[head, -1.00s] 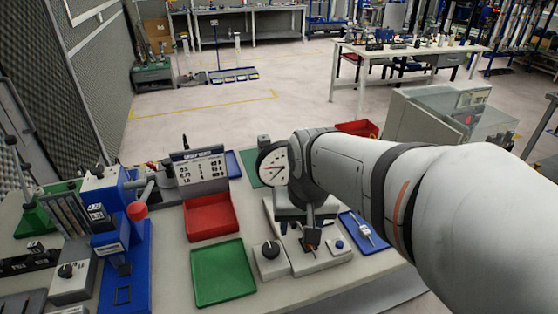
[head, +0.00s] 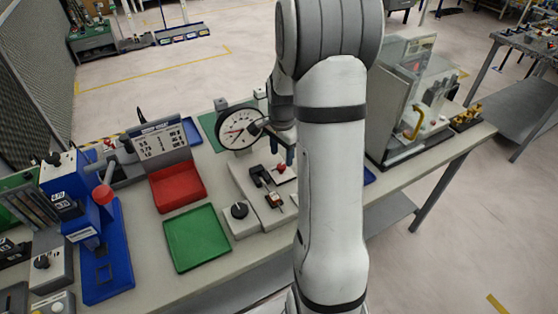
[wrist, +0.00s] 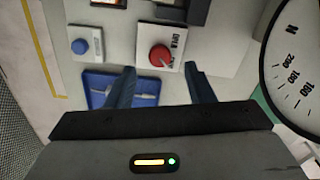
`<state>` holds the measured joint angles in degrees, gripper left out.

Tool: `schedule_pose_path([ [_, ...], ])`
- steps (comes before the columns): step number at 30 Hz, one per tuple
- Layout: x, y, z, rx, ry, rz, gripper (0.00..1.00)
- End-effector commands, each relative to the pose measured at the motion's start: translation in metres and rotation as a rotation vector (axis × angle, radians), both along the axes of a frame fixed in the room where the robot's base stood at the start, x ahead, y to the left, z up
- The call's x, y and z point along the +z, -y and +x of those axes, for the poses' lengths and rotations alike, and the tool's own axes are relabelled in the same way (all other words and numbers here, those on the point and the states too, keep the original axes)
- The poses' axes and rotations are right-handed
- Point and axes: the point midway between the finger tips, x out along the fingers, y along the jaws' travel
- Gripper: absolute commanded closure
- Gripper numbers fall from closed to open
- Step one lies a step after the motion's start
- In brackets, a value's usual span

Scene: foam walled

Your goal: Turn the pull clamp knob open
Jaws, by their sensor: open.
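The red round knob (wrist: 160,57) sits on a white plate with dark lettering beside it in the wrist view; the lettering is partly readable as OPEN. In the head view the red knob (head: 281,168) is on the pale fixture (head: 251,186), right of the dial. My gripper (wrist: 160,72) is open and empty. Its two dark fingers appear on either side of and just below the knob in the wrist view, with no visible contact. In the head view my arm hides part of the fixture and most of the gripper. The knob's exact setting is hard to read.
The large dial gauge (head: 238,129) stands close to my gripper. A blue tray (wrist: 104,90) with a metal tool and a blue button (wrist: 80,46) are near the knob. A green tray (head: 196,238), red bin (head: 178,186) and clear-walled machine (head: 392,105) share the bench.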

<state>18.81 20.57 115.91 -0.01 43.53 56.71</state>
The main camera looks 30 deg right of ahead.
Motion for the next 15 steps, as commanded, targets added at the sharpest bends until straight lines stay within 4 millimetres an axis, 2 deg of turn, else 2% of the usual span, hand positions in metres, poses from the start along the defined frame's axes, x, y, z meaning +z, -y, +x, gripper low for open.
schedule_pose_path([
  [6, -0.031, -0.001, 0.000, 0.002, -0.002, 0.000, 0.52],
  [10, -0.041, -0.001, -0.001, 0.003, -0.001, 0.001, 0.52],
  [15, -0.043, -0.001, 0.000, 0.004, 0.000, 0.000, 0.52],
])
